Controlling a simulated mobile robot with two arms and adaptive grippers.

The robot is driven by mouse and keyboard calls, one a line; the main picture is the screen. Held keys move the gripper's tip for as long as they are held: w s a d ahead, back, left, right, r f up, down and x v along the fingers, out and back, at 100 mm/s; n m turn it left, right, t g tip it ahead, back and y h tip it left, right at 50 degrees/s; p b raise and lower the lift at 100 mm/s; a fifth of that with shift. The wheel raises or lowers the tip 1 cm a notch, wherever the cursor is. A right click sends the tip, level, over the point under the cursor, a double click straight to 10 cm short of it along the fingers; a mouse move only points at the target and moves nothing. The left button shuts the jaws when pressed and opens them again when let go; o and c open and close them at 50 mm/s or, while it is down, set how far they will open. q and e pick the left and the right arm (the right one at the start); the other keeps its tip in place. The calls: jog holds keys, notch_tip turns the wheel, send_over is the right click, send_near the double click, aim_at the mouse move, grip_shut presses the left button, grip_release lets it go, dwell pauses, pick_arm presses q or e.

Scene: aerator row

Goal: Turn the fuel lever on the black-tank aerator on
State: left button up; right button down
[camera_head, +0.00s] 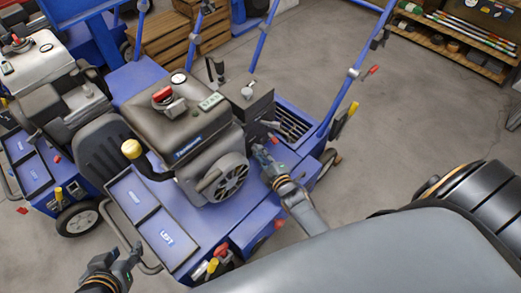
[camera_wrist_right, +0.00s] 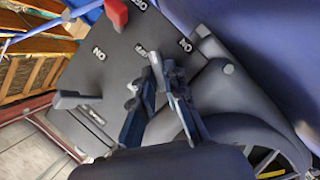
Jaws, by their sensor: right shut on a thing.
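The black-tank aerator (camera_head: 190,110) stands in the middle of the head view, with a dark tank on top and a blue frame. Its dark control panel (camera_wrist_right: 110,60) fills much of the right wrist view and bears white labels, some reading ON upside down. My right gripper (camera_head: 262,153) is at the panel side of the engine. In the right wrist view its fingers (camera_wrist_right: 163,72) are closed on a small lever (camera_wrist_right: 168,68), mostly hidden between the tips. My left gripper (camera_head: 128,262) is low at the left, beside the aerator's front corner, apart from it; its opening is unclear.
A grey lever (camera_wrist_right: 78,100) and a red knob (camera_wrist_right: 117,12) are on the same panel. A white-tank aerator (camera_head: 35,65) stands close at the left. Blue handle bars (camera_head: 350,75) rise behind the black-tank machine. The floor (camera_head: 420,120) at right is clear.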

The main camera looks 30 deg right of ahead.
pick_arm(q)
jog(key=s+a+g+y+p, duration=0.1)
jog(key=s+a+g+p, duration=0.25)
jog(key=s, duration=0.45)
notch_tip(320, 180, down, 9)
jog(key=w+d+g+p, duration=0.1)
jog(key=shift+w+d+r+p, duration=0.15)
jog(key=shift+w+d+p, duration=0.05)
jog(key=shift+w+p, duration=0.2)
pick_arm(e)
jog(key=shift+w+d+r+m+g+y, duration=0.15)
jog(key=shift+m+g+y, duration=0.5)
jog(key=shift+m, duration=0.7)
jog(key=shift+s+d+m+g+y, duration=0.15)
jog(key=shift+m+g+y, duration=0.25)
jog(key=shift+m+y, duration=0.7)
jog(key=shift+w+d+r+m+g+y, duration=0.15)
jog(key=shift+m+g+y, duration=0.35)
jog(key=shift+m, duration=1.15)
pick_arm(q)
jog(key=shift+r, duration=0.15)
pick_arm(e)
jog(key=c, duration=1.4)
grip_release()
jog(key=shift+f, duration=0.1)
jog(key=v, duration=1.2)
